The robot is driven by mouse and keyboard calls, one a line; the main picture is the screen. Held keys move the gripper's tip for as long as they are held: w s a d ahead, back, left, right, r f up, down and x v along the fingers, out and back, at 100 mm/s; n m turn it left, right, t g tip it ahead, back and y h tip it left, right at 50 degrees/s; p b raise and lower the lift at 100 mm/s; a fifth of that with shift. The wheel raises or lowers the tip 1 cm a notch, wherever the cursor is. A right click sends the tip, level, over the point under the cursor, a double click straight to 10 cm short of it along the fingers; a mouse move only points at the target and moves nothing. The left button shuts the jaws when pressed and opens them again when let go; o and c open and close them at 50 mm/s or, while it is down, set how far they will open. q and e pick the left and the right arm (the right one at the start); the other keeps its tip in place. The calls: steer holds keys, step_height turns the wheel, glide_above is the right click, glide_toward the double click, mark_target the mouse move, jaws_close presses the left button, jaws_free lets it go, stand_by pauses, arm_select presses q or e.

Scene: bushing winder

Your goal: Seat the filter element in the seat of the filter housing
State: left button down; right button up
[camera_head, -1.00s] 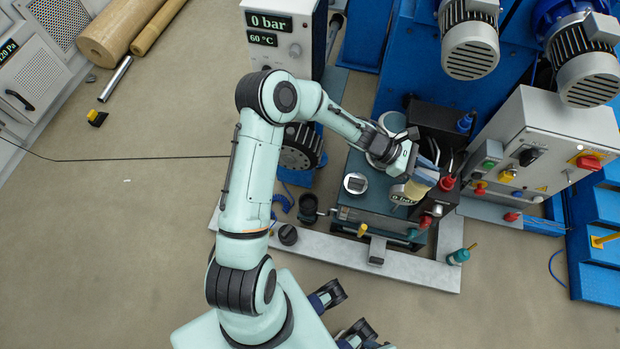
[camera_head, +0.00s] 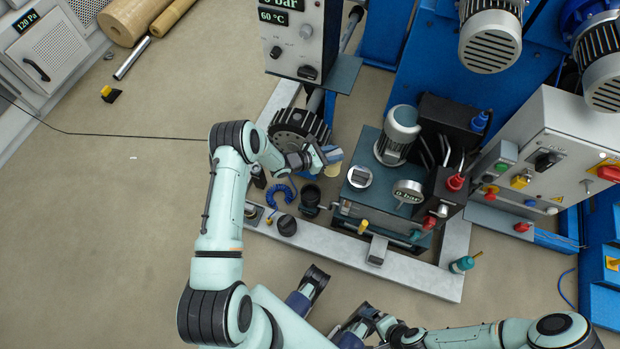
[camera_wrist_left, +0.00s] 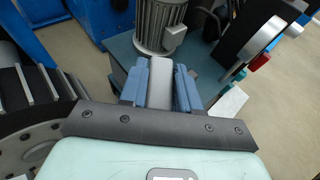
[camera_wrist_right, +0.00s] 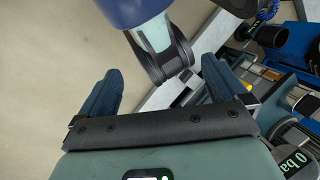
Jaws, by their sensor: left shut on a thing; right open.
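The filter element (camera_head: 332,170) is a short cream cylinder held in my left gripper (camera_head: 328,156). The blue fingers are shut on it, to the upper right of the filter housing. The filter housing (camera_head: 310,196) appears to be the dark open cup beside the blue coiled hose; I cannot see into its seat. In the left wrist view a grey piece (camera_wrist_left: 160,82) shows between the fingers; the cream body is hidden there. My right gripper (camera_wrist_right: 162,85) is open and empty in its wrist view; in the head view it is low, near the bottom edge.
A dark round cap (camera_head: 287,226) lies on the pale base frame (camera_head: 335,243). The teal power unit (camera_head: 348,212) with motor (camera_head: 397,134) and gauge (camera_head: 407,191) stands to the right. A dark toothed wheel (camera_head: 299,131) is behind my left gripper.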

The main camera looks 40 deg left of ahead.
arm_select(q)
steer(key=s+a+f+n+y+b, duration=0.1)
steer(key=s+a+f+b, duration=0.1)
steer(key=f, duration=0.7)
steer(key=s+a+f+n+t+y+b, duration=0.1)
steer(key=a+f, duration=0.3)
steer(key=f, duration=0.5)
steer(key=shift+s+a+f+n+y+b, duration=0.3)
steer(key=shift+s+a+n+y+b, duration=0.15)
steer(key=shift+y, duration=0.25)
arm_select(e)
steer(key=shift+t, duration=0.4)
steer(key=f, duration=0.1)
steer(key=w+f, duration=0.2)
steer(key=f, duration=0.1)
steer(key=shift+w+d, duration=0.15)
steer(key=shift+d, duration=0.15)
arm_select(q)
steer(key=shift+d, duration=0.1)
steer(key=shift+f, duration=0.1)
